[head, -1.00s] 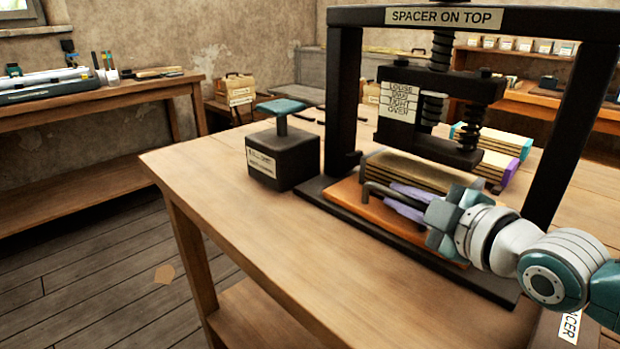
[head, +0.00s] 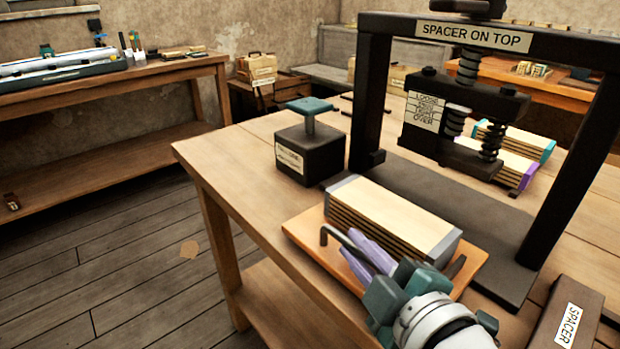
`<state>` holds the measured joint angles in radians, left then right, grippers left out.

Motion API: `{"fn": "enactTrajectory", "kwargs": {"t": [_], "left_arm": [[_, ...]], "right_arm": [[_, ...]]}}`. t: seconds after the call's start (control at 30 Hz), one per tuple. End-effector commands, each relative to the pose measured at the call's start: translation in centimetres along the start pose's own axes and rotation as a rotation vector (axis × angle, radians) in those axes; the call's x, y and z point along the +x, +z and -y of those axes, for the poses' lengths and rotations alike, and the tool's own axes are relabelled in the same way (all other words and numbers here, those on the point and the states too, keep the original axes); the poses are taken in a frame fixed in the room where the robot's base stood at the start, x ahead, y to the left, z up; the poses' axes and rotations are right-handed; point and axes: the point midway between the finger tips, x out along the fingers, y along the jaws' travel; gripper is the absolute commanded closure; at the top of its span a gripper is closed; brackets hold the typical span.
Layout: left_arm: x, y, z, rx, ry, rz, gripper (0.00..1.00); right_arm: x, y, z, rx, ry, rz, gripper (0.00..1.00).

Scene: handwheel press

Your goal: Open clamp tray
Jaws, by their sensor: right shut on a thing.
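The clamp tray is an orange-brown board (head: 305,232) with a dark bent handle (head: 338,236) at its front. It sits pulled out in front of the black press frame (head: 368,100), its front part over the table's near edge. A stack of pale boards (head: 395,215) with grey ends lies on it. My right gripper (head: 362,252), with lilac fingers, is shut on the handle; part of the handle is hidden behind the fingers. My left gripper is not in view.
The press head (head: 460,125) with springs hangs above the bare dark base (head: 440,200). A dark block with a teal-topped post (head: 311,150) stands left of the press. A dark bar labelled SPACER (head: 570,315) lies at right. More board stacks (head: 510,150) lie behind.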

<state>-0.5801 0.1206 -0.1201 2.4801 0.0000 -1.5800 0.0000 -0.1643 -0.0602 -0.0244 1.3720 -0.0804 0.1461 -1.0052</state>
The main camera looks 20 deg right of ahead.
Motion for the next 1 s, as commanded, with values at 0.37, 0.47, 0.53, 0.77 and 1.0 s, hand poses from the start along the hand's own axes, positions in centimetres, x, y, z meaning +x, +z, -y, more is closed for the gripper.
{"fn": "enactTrajectory", "kwargs": {"t": [0.37, 0.47, 0.53, 0.77, 1.0], "left_arm": [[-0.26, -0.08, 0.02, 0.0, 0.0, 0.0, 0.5], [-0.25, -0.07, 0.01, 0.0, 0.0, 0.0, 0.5], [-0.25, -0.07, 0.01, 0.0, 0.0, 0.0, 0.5], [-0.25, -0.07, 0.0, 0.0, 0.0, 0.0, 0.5], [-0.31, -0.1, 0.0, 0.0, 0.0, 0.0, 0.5]], "right_arm": [[-0.35, -0.85, 0.54, -0.001, 0.003, -0.002, 1.0], [-0.34, -0.84, 0.55, -0.001, 0.003, -0.002, 1.0], [-0.34, -0.82, 0.55, -0.001, 0.003, -0.002, 1.0], [-0.33, -0.79, 0.56, -0.001, 0.002, -0.001, 0.73], [-0.51, -0.79, 0.57, -0.001, 0.001, 0.0, 0.73]]}}
